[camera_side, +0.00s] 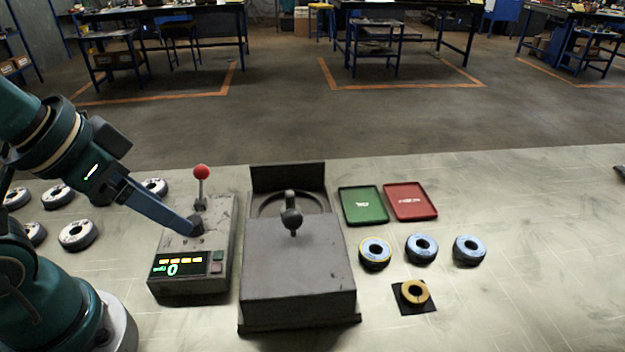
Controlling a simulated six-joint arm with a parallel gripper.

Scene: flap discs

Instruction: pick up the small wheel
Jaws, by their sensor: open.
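Several wheels with centre holes lie on the pale table. On the right are a yellow-rimmed one (375,245), a blue-faced one (422,241) and another blue-faced one (469,243). A smaller gold ring-shaped wheel (403,292) lies in front of them on a black square pad (426,308); it looks the smallest. More pale grey wheels (77,236) lie at the left, partly hidden behind my arm. My gripper (193,226) is at the left, over the control box, well apart from the right-hand wheels. Its jaws are open, seen nearly edge-on, with nothing visible held.
A grey control box (222,262) has a red-ball lever (201,173) and a lit display. Right of it stands a large dark machine (298,275) with a knobbed handle (291,217). A green tray (362,192) and a red tray (411,188) lie behind the right-hand wheels.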

